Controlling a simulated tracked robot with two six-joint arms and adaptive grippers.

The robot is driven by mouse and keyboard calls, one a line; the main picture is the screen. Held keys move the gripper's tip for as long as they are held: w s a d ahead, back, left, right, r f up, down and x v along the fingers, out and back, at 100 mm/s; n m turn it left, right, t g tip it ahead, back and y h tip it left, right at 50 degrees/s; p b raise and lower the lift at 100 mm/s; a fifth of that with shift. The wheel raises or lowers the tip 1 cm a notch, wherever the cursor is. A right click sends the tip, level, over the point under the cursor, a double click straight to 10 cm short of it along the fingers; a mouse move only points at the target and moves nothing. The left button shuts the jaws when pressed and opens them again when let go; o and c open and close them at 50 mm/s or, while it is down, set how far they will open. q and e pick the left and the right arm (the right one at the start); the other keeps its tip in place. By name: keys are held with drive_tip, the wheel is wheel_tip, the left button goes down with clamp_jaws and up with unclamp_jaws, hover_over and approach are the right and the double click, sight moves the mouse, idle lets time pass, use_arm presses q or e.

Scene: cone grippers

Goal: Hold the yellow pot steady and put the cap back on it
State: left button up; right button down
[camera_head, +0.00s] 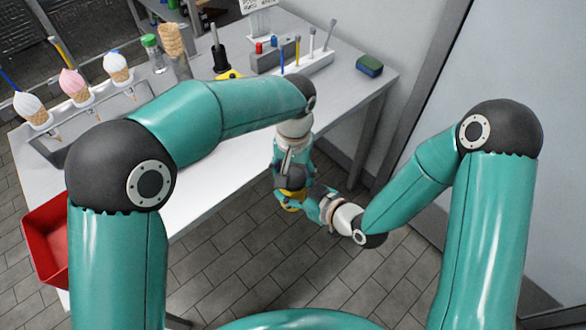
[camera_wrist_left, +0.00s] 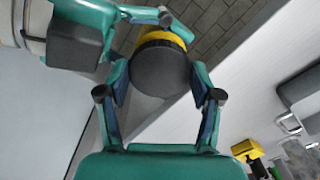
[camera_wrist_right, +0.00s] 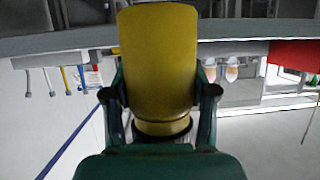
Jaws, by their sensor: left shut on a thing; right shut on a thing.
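The yellow pot (camera_wrist_right: 158,60) fills the middle of the right wrist view, which is upside down. My right gripper (camera_wrist_right: 158,95) is shut on the pot's sides. The pot's narrower end shows a dark ring (camera_wrist_right: 165,127), partly hidden by my gripper. In the left wrist view my left gripper (camera_wrist_left: 160,78) is shut on the round dark grey cap (camera_wrist_left: 160,66). A yellow edge of the pot shows just behind the cap. I cannot tell whether the cap is fully seated. In the head view both grippers meet around the pot (camera_head: 293,207), mostly hidden.
The white table (camera_head: 225,160) lies behind and left of the held pot. It carries ice-cream cones (camera_head: 75,85), a tool holder (camera_head: 305,65) and a blue-green sponge (camera_head: 369,66). A red bin (camera_head: 45,245) is at the left. Open tiled floor lies below the grippers.

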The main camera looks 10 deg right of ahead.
use_arm(q)
drive_tip(key=shift+f, duration=0.55)
idle(0.5)
